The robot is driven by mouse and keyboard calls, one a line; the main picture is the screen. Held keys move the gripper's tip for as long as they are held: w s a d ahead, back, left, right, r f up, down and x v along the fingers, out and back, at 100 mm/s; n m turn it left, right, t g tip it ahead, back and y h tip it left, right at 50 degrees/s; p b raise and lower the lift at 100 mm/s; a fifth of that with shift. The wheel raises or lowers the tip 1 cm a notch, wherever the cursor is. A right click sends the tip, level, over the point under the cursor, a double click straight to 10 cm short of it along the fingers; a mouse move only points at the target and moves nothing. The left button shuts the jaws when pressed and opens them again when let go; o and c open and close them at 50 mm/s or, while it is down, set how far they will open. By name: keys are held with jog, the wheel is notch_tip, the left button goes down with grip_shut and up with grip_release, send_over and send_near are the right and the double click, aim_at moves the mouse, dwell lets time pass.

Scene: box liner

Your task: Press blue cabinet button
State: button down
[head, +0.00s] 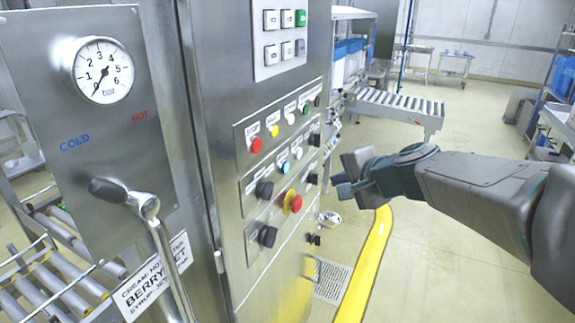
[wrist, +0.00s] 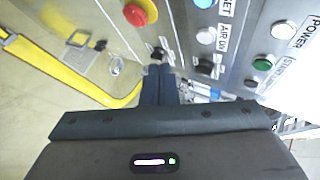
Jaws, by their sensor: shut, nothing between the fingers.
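The blue button (head: 284,167) sits in the middle row of the steel cabinet's control panel, between a black knob and a white button. In the wrist view the blue button (wrist: 204,3) is cut off by the top edge, beside a label ending in "ET". My gripper (head: 342,184) is to the right of the panel in the head view, apart from the blue button. Its fingers (wrist: 160,72) are together and empty in the wrist view.
A red mushroom button (head: 296,202) on a yellow base is below the blue one. A red button (head: 256,145), a yellow button (head: 273,131) and black knobs (head: 264,190) are close by. A lever (head: 125,195) sticks out at left. Open floor lies at right.

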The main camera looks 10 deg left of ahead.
aim_at(285, 167)
dwell(0.3)
jog(key=w+a+p, duration=0.1)
jog(key=w+a, duration=0.2)
jog(key=a, duration=0.5)
jog(key=shift+a+p, duration=0.15)
jog(key=shift+p, duration=0.15)
jog(key=shift+a, duration=0.15)
dwell(1.8)
jog(key=shift+w+a, duration=0.1)
jog(key=shift+a, duration=0.15)
jog(key=shift+w+a, duration=0.1)
jog(key=shift+a, duration=0.25)
dwell(0.8)
jog(key=shift+s+d+b, duration=0.25)
jog(key=shift+d+b, duration=0.1)
jog(key=shift+d, duration=0.4)
